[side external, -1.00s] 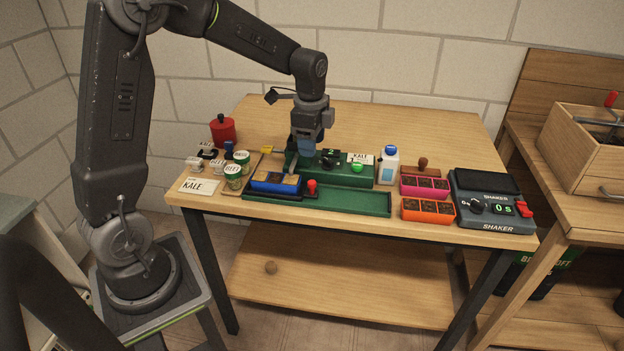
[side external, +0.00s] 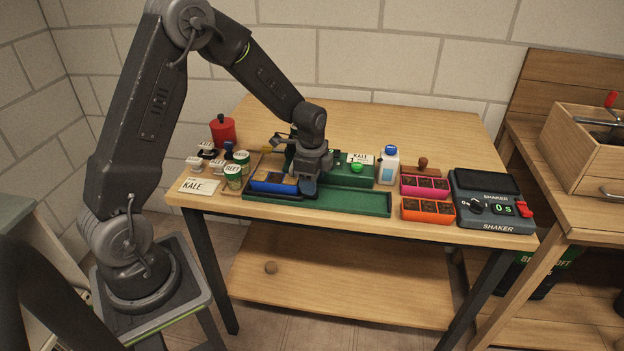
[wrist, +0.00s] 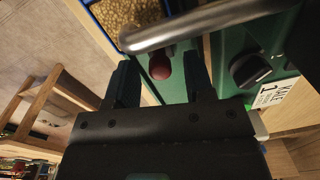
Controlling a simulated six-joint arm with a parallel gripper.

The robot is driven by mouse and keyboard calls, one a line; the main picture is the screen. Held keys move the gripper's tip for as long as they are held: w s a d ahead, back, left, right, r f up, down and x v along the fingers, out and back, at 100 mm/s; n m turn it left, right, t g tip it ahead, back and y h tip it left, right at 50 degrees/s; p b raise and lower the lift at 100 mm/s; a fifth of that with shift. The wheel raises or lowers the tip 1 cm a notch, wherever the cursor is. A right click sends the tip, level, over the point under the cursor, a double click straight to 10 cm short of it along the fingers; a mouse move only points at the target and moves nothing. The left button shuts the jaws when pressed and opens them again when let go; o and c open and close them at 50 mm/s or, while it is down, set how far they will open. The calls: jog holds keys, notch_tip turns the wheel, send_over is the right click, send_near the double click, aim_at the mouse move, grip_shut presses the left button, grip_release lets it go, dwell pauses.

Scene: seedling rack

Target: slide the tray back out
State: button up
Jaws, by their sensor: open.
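A blue tray (side external: 268,187) with brown filling sits on the front left of the green machine (side external: 345,203). Its blue rim (wrist: 105,38) shows at the top of the wrist view. The red knob (wrist: 160,66) beside the tray stands between my gripper's two fingers in the wrist view. My gripper (side external: 308,188) is open and low at the tray's right end, and hides the knob in the side view. I cannot tell whether the fingers touch the knob. A grey metal bar (wrist: 210,22) crosses above the knob in the wrist view.
A green button (side external: 357,167) and a KALE card (side external: 361,158) are on the machine's back part. A white bottle (side external: 388,165), a pink tray (side external: 424,187), an orange tray (side external: 428,210) and the shaker (side external: 492,205) stand to the right. BEET jars (side external: 233,177) stand left. The table's back is clear.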

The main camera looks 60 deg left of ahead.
grip_shut()
dwell(0.4)
jog(key=w+d, duration=1.2)
jog(key=shift+w+d+r, duration=0.1)
jog(key=shift+w+d, duration=0.1)
jog(key=shift+d, duration=0.05)
jog(key=shift+c, duration=2.1)
grip_release()
jog(key=shift+w+d, duration=0.1)
jog(key=o, duration=0.4)
